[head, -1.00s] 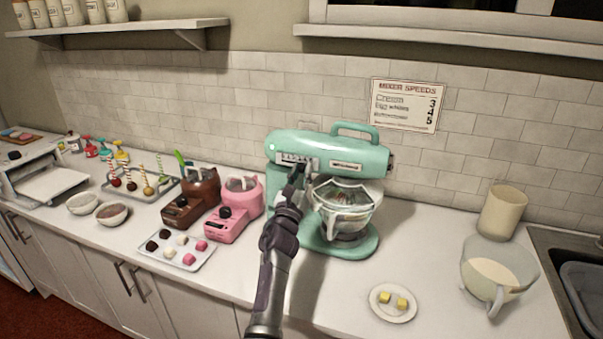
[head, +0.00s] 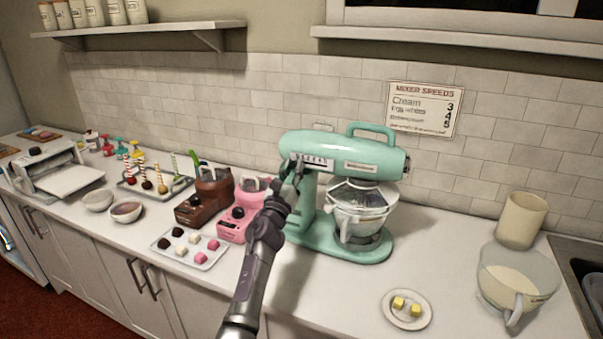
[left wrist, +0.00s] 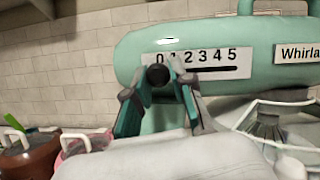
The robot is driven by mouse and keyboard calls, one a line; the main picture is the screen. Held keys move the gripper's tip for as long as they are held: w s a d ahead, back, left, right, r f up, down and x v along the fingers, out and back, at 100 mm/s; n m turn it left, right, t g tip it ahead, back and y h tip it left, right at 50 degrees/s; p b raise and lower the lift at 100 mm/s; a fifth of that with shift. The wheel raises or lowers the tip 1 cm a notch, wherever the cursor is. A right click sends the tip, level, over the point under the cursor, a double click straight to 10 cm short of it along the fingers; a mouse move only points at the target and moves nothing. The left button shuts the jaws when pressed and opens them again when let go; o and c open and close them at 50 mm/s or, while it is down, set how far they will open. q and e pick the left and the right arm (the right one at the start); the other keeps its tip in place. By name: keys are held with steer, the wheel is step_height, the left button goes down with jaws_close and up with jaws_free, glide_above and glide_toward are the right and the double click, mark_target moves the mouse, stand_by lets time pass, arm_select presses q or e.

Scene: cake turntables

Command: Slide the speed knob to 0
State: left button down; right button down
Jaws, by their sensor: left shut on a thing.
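The mint-green stand mixer (head: 345,155) stands on the counter, with a white speed scale (left wrist: 205,62) marked 0 to 5 on its side. The round black speed knob (left wrist: 158,75) is at the left end of the scale's dark slot, just under the 0. My left gripper (left wrist: 160,84) is shut on the knob, with a finger on each side of it. In the head view my left gripper (head: 293,180) is at the left part of the scale and hides the knob. My right gripper is not in view.
A glass mixing bowl (head: 360,205) hangs under the mixer head. A pink machine (head: 242,210) and a brown machine (head: 205,195) stand left of the mixer. A plate with yellow cubes (head: 407,308) and a glass jug (head: 517,280) stand to the right.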

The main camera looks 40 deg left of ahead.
arm_select(q)
steer(key=shift+a, duration=0.1)
steer(key=c, duration=1.4)
jaws_free()
steer(key=o, duration=0.4)
steer(key=shift+s+a, duration=0.1)
steer(key=shift+a, duration=0.15)
steer(key=v, duration=1.2)
steer(key=shift+d, duration=0.1)
